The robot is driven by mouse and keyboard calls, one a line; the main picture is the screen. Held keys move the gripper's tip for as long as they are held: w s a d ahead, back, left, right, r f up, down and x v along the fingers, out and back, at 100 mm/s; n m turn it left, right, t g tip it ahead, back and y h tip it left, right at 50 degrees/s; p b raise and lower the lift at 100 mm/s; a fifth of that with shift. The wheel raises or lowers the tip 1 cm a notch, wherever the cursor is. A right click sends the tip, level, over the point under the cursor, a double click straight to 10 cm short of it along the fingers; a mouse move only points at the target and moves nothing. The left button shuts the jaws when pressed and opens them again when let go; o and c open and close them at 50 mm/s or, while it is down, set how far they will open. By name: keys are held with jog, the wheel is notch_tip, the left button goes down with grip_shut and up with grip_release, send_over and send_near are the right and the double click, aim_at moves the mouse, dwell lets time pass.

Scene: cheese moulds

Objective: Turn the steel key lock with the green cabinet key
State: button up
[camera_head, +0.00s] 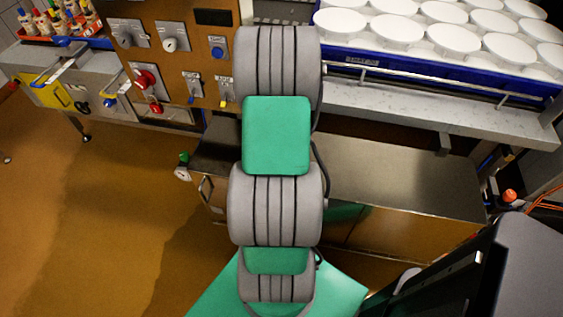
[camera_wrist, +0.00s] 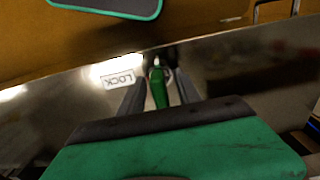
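In the wrist view the green cabinet key (camera_wrist: 159,90) is between the two fingers of my gripper (camera_wrist: 161,78). The fingers close in on its sides near their tips, and its pale metal end points away from me. The steel face of a cabinet with a white LOCK label (camera_wrist: 118,79) is just beyond, the label upside down and left of the key. The keyhole is hidden or too dark to make out, so I cannot tell whether the key is in it. In the head view my arm hides my gripper and the key.
In the head view a brown control panel (camera_head: 210,60) with knobs and switches stands at the back left. A steel cabinet (camera_head: 400,180) runs to the right, below a counter with a blue tray (camera_head: 430,78) of white cheeses. The floor (camera_head: 90,220) at left is clear.

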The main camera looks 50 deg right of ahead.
grip_shut()
dwell(0.4)
